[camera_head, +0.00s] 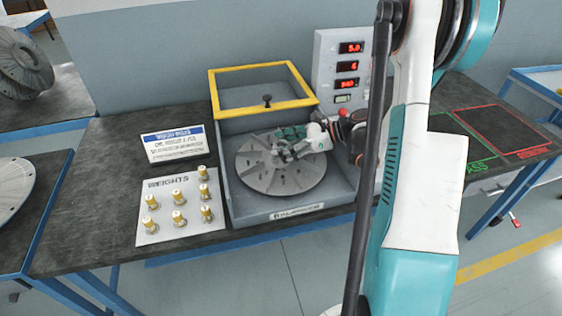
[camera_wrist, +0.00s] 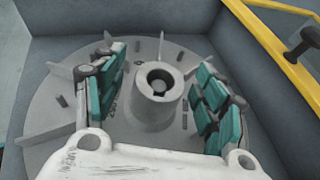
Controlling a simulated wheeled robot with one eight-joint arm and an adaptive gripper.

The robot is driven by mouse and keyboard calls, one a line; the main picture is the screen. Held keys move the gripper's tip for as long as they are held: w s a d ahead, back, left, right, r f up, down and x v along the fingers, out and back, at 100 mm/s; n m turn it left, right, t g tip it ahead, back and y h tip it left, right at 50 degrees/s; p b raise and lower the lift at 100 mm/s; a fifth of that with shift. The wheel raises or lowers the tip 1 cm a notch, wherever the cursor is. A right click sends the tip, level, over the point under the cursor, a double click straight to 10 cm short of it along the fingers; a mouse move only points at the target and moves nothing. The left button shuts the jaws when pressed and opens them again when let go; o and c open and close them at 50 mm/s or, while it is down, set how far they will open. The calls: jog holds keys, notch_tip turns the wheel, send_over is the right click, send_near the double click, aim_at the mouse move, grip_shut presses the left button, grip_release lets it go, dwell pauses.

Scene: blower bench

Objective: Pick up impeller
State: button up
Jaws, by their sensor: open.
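The impeller (camera_head: 262,182) is a grey finned disc with a raised central hub. It lies flat inside the grey balancing machine's well, below the raised yellow-framed lid. In the wrist view the impeller (camera_wrist: 60,120) fills the middle, with its hollow hub (camera_wrist: 157,92) between my fingers. My gripper (camera_head: 284,146) is over the disc's centre in the head view. In the wrist view my gripper (camera_wrist: 163,90) is open, with one teal-padded finger on each side of the hub and a visible gap to it on both sides. The arm hides part of the impeller's right side.
The yellow-framed lid (camera_head: 262,73) with a black knob stands open behind the impeller. The machine's grey walls (camera_head: 228,196) surround the disc closely. A weights board (camera_head: 180,232) with several brass weights and a sign (camera_head: 175,143) lie left. A display panel (camera_head: 338,65) stands behind right. Marked green and red zones (camera_head: 505,130) on the right look clear.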

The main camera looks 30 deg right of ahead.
jog(key=shift+w+a+f, duration=0.1)
jog(key=shift+w+a, duration=0.05)
grip_shut()
dwell(0.4)
